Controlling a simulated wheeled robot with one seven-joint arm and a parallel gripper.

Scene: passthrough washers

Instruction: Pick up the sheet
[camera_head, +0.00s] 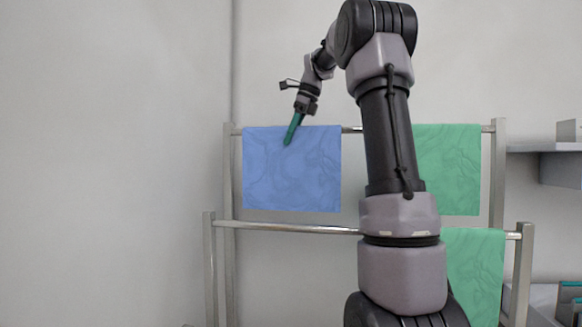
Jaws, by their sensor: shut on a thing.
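A blue sheet (310,185) hangs over the upper rail of a metal rack, left of my arm. A green sheet (455,170) hangs on the same rail to the right, partly hidden by my arm. Another green sheet (480,270) hangs on the lower front rail, also partly covered by my arm. My gripper (288,142) points down with its teal fingers over the upper middle of the blue sheet. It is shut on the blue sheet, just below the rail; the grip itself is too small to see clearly.
The metal rack (228,260) has an upper back rail and a lower front rail (280,228), which runs below the blue sheet. A grey shelf (545,147) and some bins (560,300) stand at the right. The wall side at the left is clear.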

